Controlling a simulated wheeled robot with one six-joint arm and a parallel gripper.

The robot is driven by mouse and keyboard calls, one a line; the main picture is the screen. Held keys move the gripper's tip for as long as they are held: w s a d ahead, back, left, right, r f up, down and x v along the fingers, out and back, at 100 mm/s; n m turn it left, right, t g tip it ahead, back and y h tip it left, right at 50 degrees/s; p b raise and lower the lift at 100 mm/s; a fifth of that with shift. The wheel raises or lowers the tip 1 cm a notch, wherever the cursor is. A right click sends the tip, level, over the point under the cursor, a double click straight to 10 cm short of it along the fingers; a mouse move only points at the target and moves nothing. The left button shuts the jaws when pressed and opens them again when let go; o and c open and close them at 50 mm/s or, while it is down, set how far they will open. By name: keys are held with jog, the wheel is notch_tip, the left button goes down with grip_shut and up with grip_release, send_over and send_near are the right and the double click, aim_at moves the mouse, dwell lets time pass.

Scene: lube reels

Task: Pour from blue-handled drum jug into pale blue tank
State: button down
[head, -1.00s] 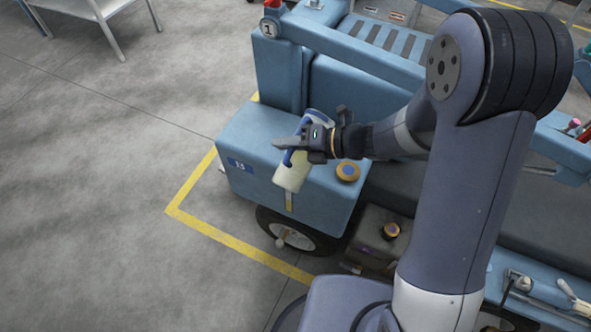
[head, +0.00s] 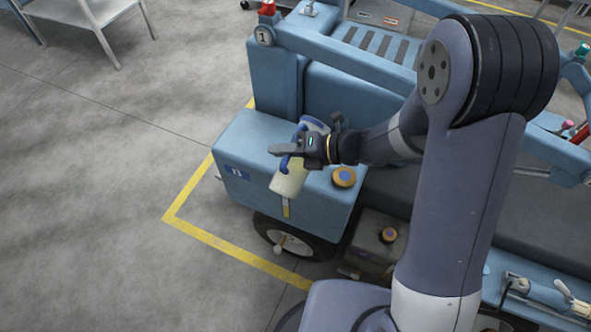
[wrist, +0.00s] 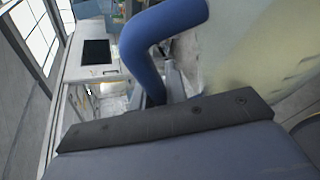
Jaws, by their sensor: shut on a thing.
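A translucent, cream-coloured jug (head: 289,180) with a blue handle and a blue upper part is in my gripper (head: 284,150). My gripper is shut on the blue handle, which shows large in the wrist view (wrist: 150,45), beside the jug's pale body (wrist: 270,45). The jug leans somewhat, with its pale base toward the lower left. In the head view it overlaps the pale blue tank (head: 240,150), a box at the cart's near left corner with a dark blue label. I cannot tell the gap between them. The jug's mouth is not clear.
A blue post (head: 275,80) with a round tag "1" rises behind. A wheel (head: 290,243) is below. Another cap (head: 388,235) sits on a grey-brown box. Floor at left is open.

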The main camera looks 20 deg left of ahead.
jog(key=shift+s+a+r+n+t+b, duration=0.1)
jog(key=shift+s+r+n+t+b, duration=0.15)
jog(key=shift+s+n+b, duration=0.15)
jog(key=shift+s+a+r+n+t+b, duration=0.15)
jog(key=shift+s+n+t+b, duration=0.1)
jog(key=shift+s+n, duration=0.15)
jog(key=shift+s+r+n+t+h+b, duration=0.25)
jog(key=shift+r+n+t+h+b, duration=0.25)
jog(key=shift+b, duration=0.35)
jog(key=shift+s+r+n+t+b, duration=0.15)
jog(key=shift+r+n+t+b, duration=0.15)
jog(key=shift+n+t+b, duration=0.3)
jog(key=f+n+b, duration=0.1)
jog(key=b, duration=0.3)
jog(key=shift+w+f+n+t, duration=0.1)
jog(key=shift+w+n+t, duration=0.2)
jog(key=shift+w+t, duration=0.1)
jog(key=w+f+n+t+b, duration=0.1)
jog(key=b, duration=0.3)
jog(key=shift+d+n+h+b, duration=0.15)
jog(key=shift+n+h+b, duration=0.15)
jog(key=shift+w+n+t+b, duration=0.2)
jog(key=shift+n+t+b, duration=0.15)
jog(key=shift+b, duration=0.25)
jog(key=shift+r, duration=0.2)
